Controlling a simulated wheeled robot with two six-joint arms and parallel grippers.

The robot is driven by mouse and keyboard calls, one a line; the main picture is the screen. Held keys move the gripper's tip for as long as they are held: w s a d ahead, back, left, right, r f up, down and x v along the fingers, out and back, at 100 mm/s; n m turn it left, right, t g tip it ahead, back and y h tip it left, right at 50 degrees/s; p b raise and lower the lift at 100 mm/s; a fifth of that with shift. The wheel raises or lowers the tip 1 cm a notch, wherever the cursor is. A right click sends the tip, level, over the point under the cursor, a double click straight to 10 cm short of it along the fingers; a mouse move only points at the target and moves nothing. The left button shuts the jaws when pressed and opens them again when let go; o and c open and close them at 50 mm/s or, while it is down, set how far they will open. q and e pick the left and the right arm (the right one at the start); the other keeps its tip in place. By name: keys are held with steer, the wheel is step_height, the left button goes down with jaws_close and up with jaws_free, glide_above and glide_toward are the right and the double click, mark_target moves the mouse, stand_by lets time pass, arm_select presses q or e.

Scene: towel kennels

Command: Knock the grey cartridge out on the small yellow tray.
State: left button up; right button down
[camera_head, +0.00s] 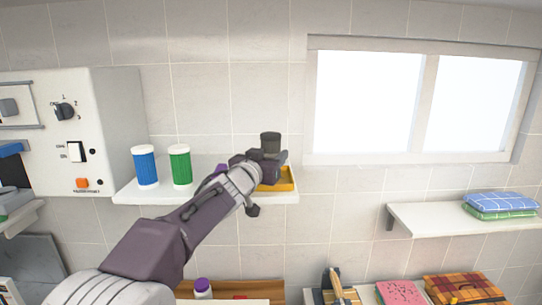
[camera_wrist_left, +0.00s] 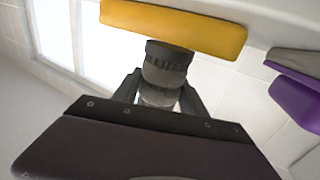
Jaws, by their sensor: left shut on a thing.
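The grey cartridge (camera_head: 270,142) is a short dark cylinder, upright in the head view. My left gripper (camera_head: 266,156) is shut on it. In the left wrist view the cartridge (camera_wrist_left: 166,66) sits between the fingers of my left gripper (camera_wrist_left: 158,92), its far end close to the small yellow tray (camera_wrist_left: 180,27). In the head view the yellow tray (camera_head: 284,184) is on the white wall shelf, partly hidden behind my gripper. I cannot tell whether cartridge and tray touch. My right gripper is not in view.
A blue canister (camera_head: 146,167) and a green canister (camera_head: 180,167) stand left on the shelf (camera_head: 135,195). A purple and grey thing (camera_wrist_left: 297,95) lies beside the tray. A white control box (camera_head: 115,120) is on the left; folded towels (camera_head: 500,203) lie on the right shelf.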

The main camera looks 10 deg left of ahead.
arm_select(q)
steer(key=shift+w+f+b, duration=0.1)
steer(key=shift+f+b, duration=0.2)
steer(key=shift+f, duration=0.1)
steer(key=shift+f+b, duration=0.75)
steer(key=shift+f, duration=0.05)
step_height(320, 180, up, 3)
steer(key=p, duration=0.3)
steer(key=shift+f, duration=0.2)
steer(key=shift+f+b, duration=1.35)
steer(key=shift+f, duration=0.05)
step_height(320, 180, up, 3)
steer(key=p, duration=0.3)
steer(key=shift+f, duration=0.1)
